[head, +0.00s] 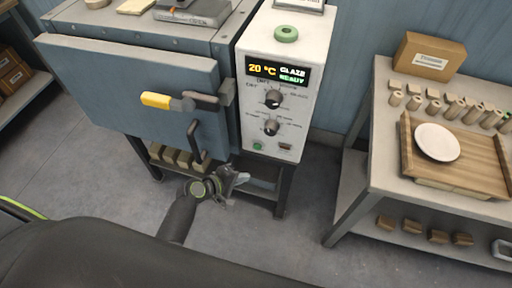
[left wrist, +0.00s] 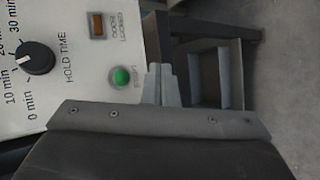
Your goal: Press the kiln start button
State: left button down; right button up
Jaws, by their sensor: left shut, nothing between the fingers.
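The kiln's white control panel (head: 288,75) carries a small green start button (head: 257,146) near its lower left corner. The button also shows in the left wrist view (left wrist: 121,77), lit green, with small lettering beside it. My left gripper (head: 241,179) is below the panel in the head view, shut and empty. In the left wrist view its closed fingertips (left wrist: 158,68) are just right of the button, with a visible gap in the picture. The distance in depth is hard to tell. My right gripper is not in view.
The kiln door (head: 130,85) appears shut and has a yellow-tipped handle (head: 156,100). The display (head: 277,72) reads 20 °C, GLAZE READY. Two black knobs are above the button, and an orange lamp (left wrist: 97,26) is beside it. A table (head: 375,158) holds a white plate (head: 437,142).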

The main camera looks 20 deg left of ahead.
aim_at(257, 146)
pick_arm(q)
jog(key=w+b, duration=0.2)
jog(key=w, duration=0.6)
jog(key=shift+w+b, duration=0.3)
jog(key=shift+w, duration=0.05)
jog(key=shift+d, duration=0.1)
dwell(1.0)
jog(key=shift+w, duration=0.1)
dwell(0.6)
jog(key=shift+w, duration=0.35)
jog(key=shift+w, duration=0.5)
dwell(0.5)
jog(key=shift+s, duration=0.15)
jog(key=shift+s+p, duration=0.3)
jog(key=shift+s, duration=0.5)
